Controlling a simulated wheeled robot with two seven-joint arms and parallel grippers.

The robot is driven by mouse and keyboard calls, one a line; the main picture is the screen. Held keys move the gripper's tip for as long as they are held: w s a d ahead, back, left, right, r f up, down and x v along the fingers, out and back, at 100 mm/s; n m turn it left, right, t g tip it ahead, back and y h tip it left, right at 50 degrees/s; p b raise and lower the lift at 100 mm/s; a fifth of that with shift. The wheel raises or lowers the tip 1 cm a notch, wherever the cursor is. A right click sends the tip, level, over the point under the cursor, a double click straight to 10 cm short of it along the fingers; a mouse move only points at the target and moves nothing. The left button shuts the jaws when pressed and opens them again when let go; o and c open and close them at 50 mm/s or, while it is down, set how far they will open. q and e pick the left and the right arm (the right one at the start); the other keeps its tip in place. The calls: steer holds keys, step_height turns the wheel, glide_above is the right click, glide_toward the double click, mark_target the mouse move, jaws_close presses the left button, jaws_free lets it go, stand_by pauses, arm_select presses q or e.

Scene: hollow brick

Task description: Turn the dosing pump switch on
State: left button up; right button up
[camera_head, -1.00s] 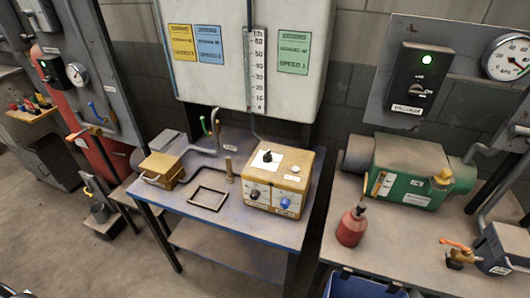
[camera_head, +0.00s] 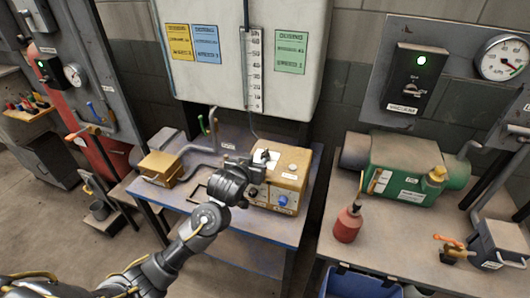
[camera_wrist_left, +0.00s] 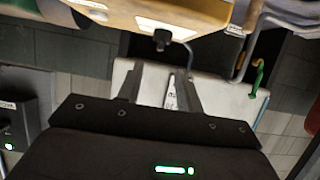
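The yellow box that looks like the dosing pump (camera_head: 292,180) stands on the blue table. A white plate with a small black knob or switch lies on its top; my gripper partly covers this area in the head view. The black knob (camera_wrist_left: 162,38) shows in the wrist view, hanging from the yellow box (camera_wrist_left: 185,15) in an inverted picture. A blue knob (camera_head: 283,201) is on the box's front. My left gripper (camera_head: 258,160) is at the box's upper left. In the wrist view its two fingers (camera_wrist_left: 160,80) are apart with nothing between them, pointing toward the knob's area. Contact cannot be told. My right gripper is out of view.
A white board (camera_head: 225,85) with notes and a scale rises behind the table. A grey bent pipe (camera_head: 205,150) and a yellow container (camera_head: 160,166) stand left of the box. A red bottle (camera_head: 347,224) and green machine (camera_head: 405,166) are on the right bench.

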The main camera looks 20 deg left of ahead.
mark_target(264, 153)
arm_select(q)
steer(key=p+x, duration=0.2)
steer(key=x, duration=0.7)
steer(key=shift+w+f, duration=0.2)
steer(key=shift+w, duration=0.15)
steer(key=shift+w+f, duration=0.25)
steer(key=shift+w, duration=0.25)
steer(key=shift+c, duration=0.3)
steer(key=c, duration=0.6)
